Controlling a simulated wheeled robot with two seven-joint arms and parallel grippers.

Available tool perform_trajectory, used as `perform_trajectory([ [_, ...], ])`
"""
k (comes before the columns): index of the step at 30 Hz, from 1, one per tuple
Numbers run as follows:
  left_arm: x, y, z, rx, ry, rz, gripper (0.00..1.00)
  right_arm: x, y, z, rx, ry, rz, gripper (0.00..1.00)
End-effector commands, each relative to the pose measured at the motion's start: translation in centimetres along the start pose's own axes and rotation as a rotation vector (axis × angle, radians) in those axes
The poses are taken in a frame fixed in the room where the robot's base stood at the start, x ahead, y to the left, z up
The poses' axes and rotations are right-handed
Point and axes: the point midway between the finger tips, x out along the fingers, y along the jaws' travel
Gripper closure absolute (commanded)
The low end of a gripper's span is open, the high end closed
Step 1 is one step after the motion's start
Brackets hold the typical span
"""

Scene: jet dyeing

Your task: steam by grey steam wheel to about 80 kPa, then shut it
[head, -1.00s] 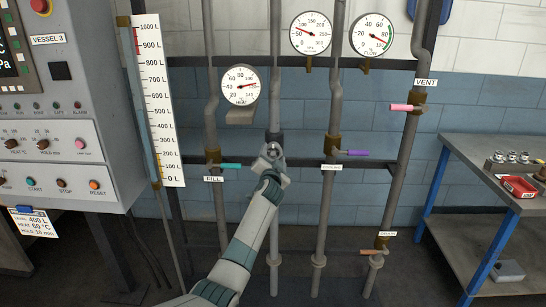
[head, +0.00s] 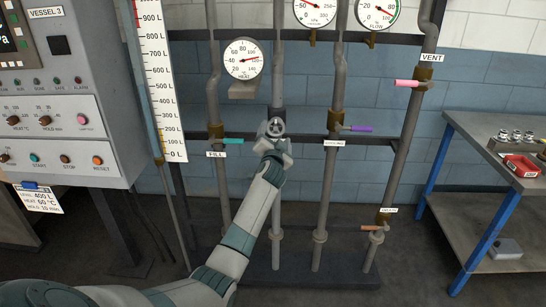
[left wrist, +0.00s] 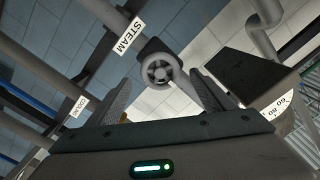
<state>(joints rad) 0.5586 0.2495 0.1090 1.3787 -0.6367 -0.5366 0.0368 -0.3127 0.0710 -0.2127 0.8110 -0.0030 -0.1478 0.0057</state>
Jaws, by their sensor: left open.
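The grey steam wheel (head: 275,127) sits on the middle pipe, between the FILL and COOLING valves. It also shows in the left wrist view (left wrist: 158,71), beside the STEAM label (left wrist: 129,37). My left gripper (head: 273,143) is open just in front of and below the wheel. In the left wrist view its fingers (left wrist: 163,90) stand either side of the wheel, apart from it, with nothing held. The kPa gauge (head: 314,10) is cut off by the top edge, and its needle points left, too small to read exactly. My right gripper is not in view.
The teal FILL lever (head: 233,141) and purple COOLING lever (head: 361,128) flank the wheel closely. A pink VENT lever (head: 406,83) is higher right. The HEAT gauge (head: 243,59) hangs above left. The control cabinet (head: 75,130) stands left, a workbench (head: 475,150) right.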

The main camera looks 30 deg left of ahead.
Motion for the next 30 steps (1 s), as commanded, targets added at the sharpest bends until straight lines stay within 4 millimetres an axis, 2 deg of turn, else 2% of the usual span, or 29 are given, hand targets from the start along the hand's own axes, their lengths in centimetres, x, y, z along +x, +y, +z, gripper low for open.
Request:
perform_trajectory([
  [21, -11.5, 0.1, 0.1, 0.001, 0.001, 0.000, 0.25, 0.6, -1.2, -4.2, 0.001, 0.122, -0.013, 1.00],
  [30, -13.9, 0.1, 0.1, 0.002, -0.001, 0.000, 0.25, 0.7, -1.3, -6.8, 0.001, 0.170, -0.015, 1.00],
])
